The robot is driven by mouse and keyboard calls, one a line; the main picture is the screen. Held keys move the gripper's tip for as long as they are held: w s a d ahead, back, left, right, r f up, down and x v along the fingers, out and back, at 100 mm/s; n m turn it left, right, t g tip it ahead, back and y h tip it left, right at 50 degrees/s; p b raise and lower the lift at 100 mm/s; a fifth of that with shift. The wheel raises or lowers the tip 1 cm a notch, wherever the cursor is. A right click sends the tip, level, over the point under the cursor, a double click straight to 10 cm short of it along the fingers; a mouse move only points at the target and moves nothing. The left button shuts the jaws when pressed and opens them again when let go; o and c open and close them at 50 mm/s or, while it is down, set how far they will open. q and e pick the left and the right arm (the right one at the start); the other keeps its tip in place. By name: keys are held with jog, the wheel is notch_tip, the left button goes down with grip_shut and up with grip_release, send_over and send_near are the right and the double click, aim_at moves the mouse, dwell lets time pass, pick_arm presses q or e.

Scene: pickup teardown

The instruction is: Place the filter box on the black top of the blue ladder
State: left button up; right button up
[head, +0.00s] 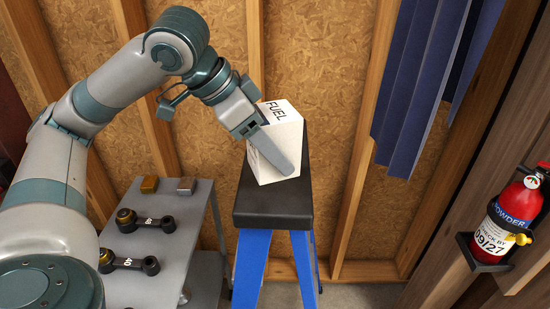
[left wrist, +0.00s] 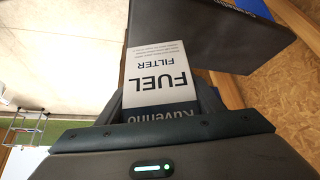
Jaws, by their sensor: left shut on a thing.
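The filter box (head: 282,128) is white with "FUEL" lettering. In the head view it is tilted and sits over the black top (head: 272,205) of the blue ladder (head: 253,265). Whether its base touches the top cannot be told. My left gripper (head: 272,150) is shut on the box, with a finger across its front. In the left wrist view, the box (left wrist: 158,75) shows "FUEL FILTER" between my fingers (left wrist: 165,105), and the black top (left wrist: 225,35) is beyond it. My right gripper is not in view.
A grey cart (head: 190,228) stands left of the ladder, holding black wrench-like parts (head: 145,222) and small blocks (head: 150,184). A blue hanging cloth (head: 420,80) is at the upper right. A red fire extinguisher (head: 518,205) is mounted at the far right. A wood-panelled wall is behind.

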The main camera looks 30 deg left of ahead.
pick_arm(q)
jog(key=w+f, duration=0.1)
jog(key=w+a+f, duration=0.1)
jog(key=w, duration=0.1)
jog(key=w+a+f, duration=0.1)
jog(key=shift+w+a+p, duration=0.2)
jog(key=shift+w+p, duration=0.15)
jog(key=shift+f+p, duration=0.35)
jog(key=shift+f, duration=1.65)
jog(key=shift+f, duration=0.1)
jog(key=o, duration=1.4)
